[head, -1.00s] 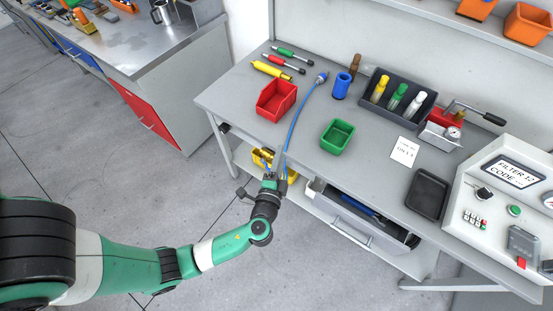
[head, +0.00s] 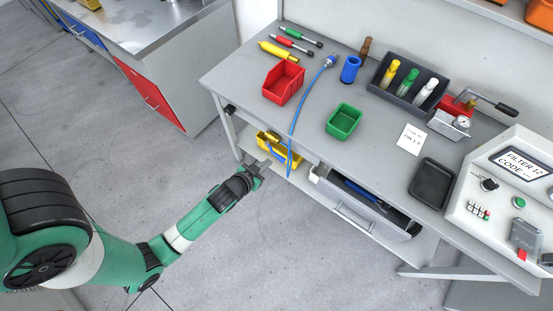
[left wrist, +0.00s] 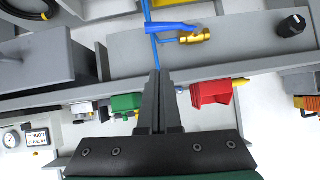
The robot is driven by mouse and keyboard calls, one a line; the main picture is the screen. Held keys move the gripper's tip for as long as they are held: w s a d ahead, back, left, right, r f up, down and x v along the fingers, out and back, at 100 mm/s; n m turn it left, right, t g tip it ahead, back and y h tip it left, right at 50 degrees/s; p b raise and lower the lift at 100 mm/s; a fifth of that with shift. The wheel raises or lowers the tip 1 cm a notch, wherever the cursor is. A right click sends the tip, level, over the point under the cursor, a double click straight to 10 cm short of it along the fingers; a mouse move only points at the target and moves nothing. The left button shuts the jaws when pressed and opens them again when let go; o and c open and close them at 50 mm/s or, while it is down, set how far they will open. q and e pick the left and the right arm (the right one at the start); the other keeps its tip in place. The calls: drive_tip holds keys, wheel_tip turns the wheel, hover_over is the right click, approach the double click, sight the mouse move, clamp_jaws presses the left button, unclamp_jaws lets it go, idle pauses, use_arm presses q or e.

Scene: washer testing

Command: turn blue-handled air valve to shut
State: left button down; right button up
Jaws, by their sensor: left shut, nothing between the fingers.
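The air valve has a brass body (left wrist: 195,36) and a blue handle (left wrist: 160,27) in the left wrist view. The handle points left from the brass body, across the blue hose (left wrist: 148,12). In the head view the brass body (head: 271,137) shows small near the bench's front edge, by the yellow bin. My left gripper (head: 264,165) is just in front of the bench there, shut and empty. In the left wrist view its fingertips (left wrist: 158,72) lie below the valve in the picture, apart from the handle. My right gripper is not in view.
The blue hose runs over the bench top (head: 235,85) and its front edge. A red bin (head: 283,83) and a green bin (head: 344,121) stand on top. A yellow bin (head: 292,156) is below. An open drawer (head: 365,211) is to the right. Floor in front is clear.

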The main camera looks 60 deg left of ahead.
use_arm(q)
drive_tip(key=b, duration=0.3)
hover_over(277, 158)
drive_tip(key=s+d, duration=0.1)
drive_tip(key=d, duration=0.1)
wheel_tip(277, 158, down, 4)
drive_tip(key=f, duration=0.1)
wheel_tip(277, 158, down, 2)
drive_tip(key=shift+a+f+b, duration=0.1)
drive_tip(key=shift+a+b, duration=0.05)
drive_tip(key=shift+b, duration=0.5)
drive_tip(key=shift+f, duration=0.4)
